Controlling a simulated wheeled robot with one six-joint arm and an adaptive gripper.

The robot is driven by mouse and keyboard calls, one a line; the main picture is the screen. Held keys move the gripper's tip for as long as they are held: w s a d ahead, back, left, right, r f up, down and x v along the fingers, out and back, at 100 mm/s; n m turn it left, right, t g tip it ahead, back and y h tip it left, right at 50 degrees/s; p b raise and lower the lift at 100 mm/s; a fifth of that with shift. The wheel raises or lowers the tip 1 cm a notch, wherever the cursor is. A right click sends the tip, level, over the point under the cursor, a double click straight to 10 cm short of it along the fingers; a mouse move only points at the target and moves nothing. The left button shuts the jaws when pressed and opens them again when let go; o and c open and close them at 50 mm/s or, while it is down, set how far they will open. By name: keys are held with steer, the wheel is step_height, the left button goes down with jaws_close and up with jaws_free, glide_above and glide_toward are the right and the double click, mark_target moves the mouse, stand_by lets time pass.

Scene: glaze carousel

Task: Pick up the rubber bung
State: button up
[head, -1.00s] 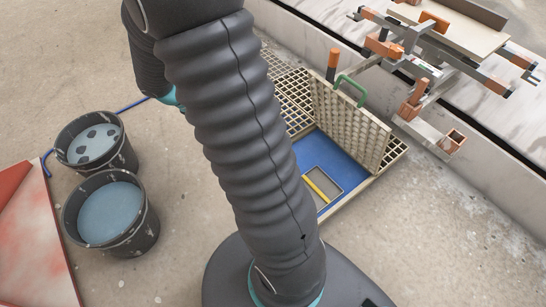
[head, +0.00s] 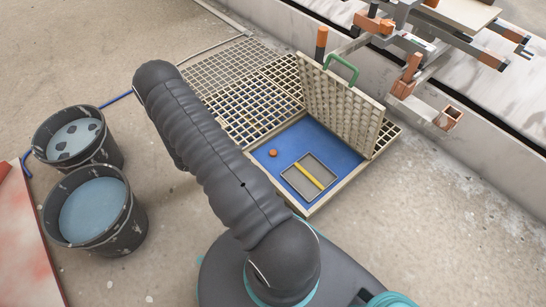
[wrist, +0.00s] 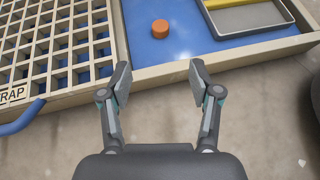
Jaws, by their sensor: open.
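The rubber bung (head: 273,153) is a small orange-brown disc on the blue floor (head: 312,136) of an open shallow pit. In the wrist view the bung (wrist: 160,28) lies near the top centre, beyond the pale rim (wrist: 226,54) of the pit. My gripper (wrist: 158,72) is open and empty, its two fingertips apart over the near rim, short of the bung and in line with it. The gripper itself is hidden behind my arm in the head view.
A grey tray (head: 299,181) with a yellow bar lies beside the bung. A raised grate lid (head: 342,108) with a green handle (head: 343,66) stands at the pit's right. Flat grating (head: 252,100) lies left and behind. Two buckets (head: 100,210) stand left. A clamp rack (head: 420,60) overhangs at right.

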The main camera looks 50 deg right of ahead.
steer(key=f, duration=0.1)
glide_toward(272, 153)
steer(key=x, duration=0.2)
steer(key=shift+d+f+b, duration=0.2)
steer(key=shift+f+b, duration=0.15)
steer(key=shift+f, duration=0.1)
steer(key=shift+r+b+x, duration=0.2)
steer(key=shift+b+x, duration=0.1)
steer(key=shift+x, duration=2.7)
steer(key=shift+d, duration=0.15)
jaws_close()
